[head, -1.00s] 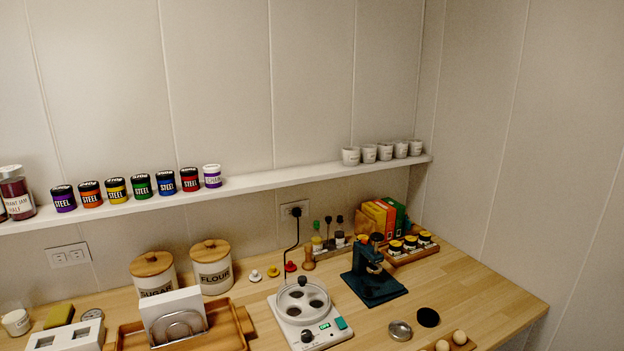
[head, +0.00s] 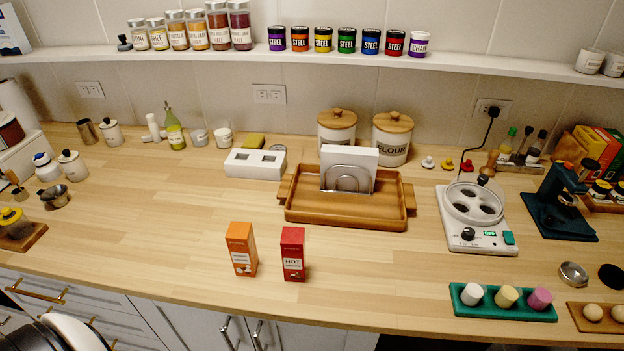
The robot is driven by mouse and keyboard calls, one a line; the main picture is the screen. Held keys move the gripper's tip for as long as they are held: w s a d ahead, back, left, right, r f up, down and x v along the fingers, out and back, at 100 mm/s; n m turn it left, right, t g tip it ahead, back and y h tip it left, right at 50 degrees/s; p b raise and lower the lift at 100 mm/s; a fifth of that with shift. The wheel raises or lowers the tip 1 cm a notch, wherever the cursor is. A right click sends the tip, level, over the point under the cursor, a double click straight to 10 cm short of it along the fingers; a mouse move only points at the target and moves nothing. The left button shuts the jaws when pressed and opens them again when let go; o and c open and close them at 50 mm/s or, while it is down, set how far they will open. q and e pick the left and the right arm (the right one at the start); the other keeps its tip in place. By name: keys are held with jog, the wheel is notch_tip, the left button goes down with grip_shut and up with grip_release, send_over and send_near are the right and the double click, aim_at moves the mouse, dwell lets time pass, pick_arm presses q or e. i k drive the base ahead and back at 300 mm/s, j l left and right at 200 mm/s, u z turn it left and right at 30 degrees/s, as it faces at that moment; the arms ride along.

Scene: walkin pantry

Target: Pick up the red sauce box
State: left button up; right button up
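The red sauce box (head: 293,254) stands upright near the front edge of the wooden counter, in the middle of the head view. Its label reads "HOT". An orange box (head: 241,250) of similar shape stands just to its left, with a narrow gap between them. Neither of my grippers can be made out in the head view.
A wooden tray (head: 297,214) with a napkin holder stands behind the boxes. A white two-hole block (head: 255,164) is at its left, a white hotplate device (head: 478,240) at its right. A green tray (head: 468,309) lies front right. Counter left of the boxes is clear.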

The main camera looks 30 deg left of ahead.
aim_at(294, 251)
jog(key=j+u, duration=0.2)
jog(key=u, duration=0.15)
jog(key=j+u, duration=0.2)
jog(key=u, duration=0.15)
